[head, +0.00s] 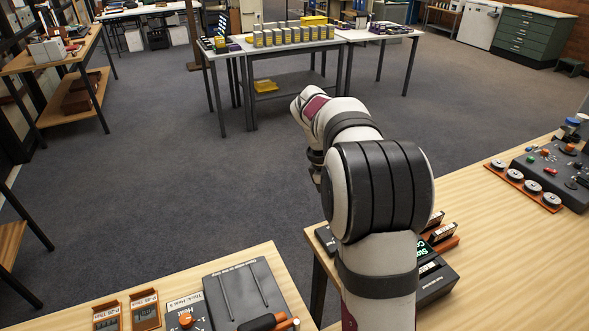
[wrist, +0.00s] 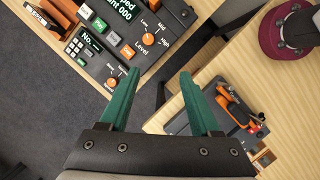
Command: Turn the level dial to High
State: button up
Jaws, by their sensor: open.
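The level dial (wrist: 149,39) is a small orange knob on a dark device (wrist: 172,8) at the top of the wrist view. Low, Mid and High labels surround it, with Level printed beside it. The picture is too small to tell its pointer's setting. My gripper (wrist: 159,73) has two green fingers, open and empty. The dial lies beyond the fingertips, apart from them, slightly left of their midline. In the head view my arm hides most of a dark device with a lit screen (head: 424,252), and the gripper's fingers cannot be made out.
A second orange knob (wrist: 126,51) and several coloured buttons sit close to the dial. A control box (head: 556,170) and a rack of white discs (head: 526,186) stand at right in the head view.

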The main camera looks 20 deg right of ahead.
jog(key=shift+n, duration=0.6)
jog(key=d+x, duration=0.1)
jog(key=x, duration=0.4)
jog(key=d+x, duration=0.1)
jog(key=x, duration=0.5)
jog(key=w+x, duration=0.1)
jog(key=x, duration=0.5)
jog(key=shift+d+r, duration=0.15)
jog(key=shift+d, duration=0.25)
grip_shut()
